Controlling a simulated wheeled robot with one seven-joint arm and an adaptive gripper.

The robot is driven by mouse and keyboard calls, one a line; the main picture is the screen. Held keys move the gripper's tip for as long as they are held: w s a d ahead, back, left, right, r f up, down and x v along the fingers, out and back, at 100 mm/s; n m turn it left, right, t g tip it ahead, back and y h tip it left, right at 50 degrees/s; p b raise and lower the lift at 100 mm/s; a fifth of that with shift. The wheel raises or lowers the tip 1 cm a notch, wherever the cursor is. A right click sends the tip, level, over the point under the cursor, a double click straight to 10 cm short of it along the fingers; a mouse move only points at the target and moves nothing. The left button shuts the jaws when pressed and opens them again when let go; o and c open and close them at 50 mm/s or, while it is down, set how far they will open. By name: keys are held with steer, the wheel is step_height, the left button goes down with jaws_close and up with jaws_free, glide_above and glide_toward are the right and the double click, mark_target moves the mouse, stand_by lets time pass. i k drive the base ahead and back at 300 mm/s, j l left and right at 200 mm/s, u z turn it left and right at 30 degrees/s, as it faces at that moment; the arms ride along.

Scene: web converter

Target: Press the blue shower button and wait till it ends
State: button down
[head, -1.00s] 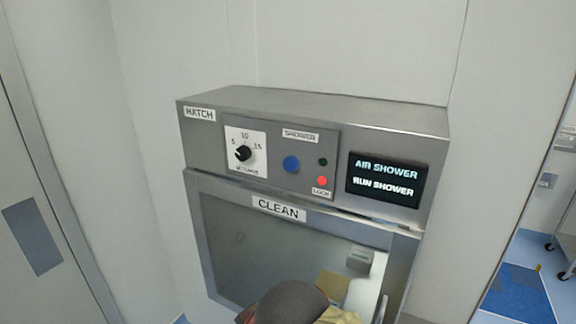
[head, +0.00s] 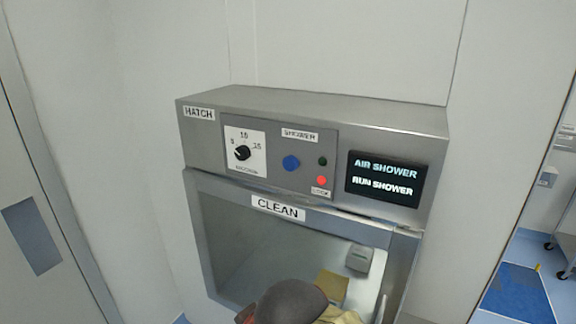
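The blue shower button (head: 291,163) sits on the front panel of the grey metal hatch (head: 310,112), below a SHOWER label. To its right are a dark green lamp (head: 322,161) and a lit red lamp (head: 321,181) above a LOCK label. The display (head: 385,179) reads AIR SHOWER and RUN SHOWER. A dark rounded part of my arm shows at the bottom middle, in front of the window. My gripper's fingers are not in view, and nothing touches the button.
A dial (head: 243,153) marked 5, 10 and 15 is left of the button. Below the CLEAN label (head: 278,208), the window (head: 245,245) shows a yellowish item (head: 333,286) and a small grey box (head: 359,258). A blue floor mat (head: 516,295) lies at right.

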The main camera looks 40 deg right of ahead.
mark_target(290, 163)
steer(key=j+z, duration=0.1)
steer(key=z, duration=0.6)
steer(key=j+z, duration=0.35)
steer(key=k+j+z, duration=0.1)
steer(key=j+z, duration=0.25)
steer(key=k+j+z, duration=0.1)
steer(key=j+z, duration=0.25)
steer(key=j, duration=0.15)
steer(key=k+j, duration=0.2)
steer(key=j, duration=0.2)
steer(key=k+j, duration=0.15)
steer(key=j, duration=0.25)
steer(key=z, duration=0.05)
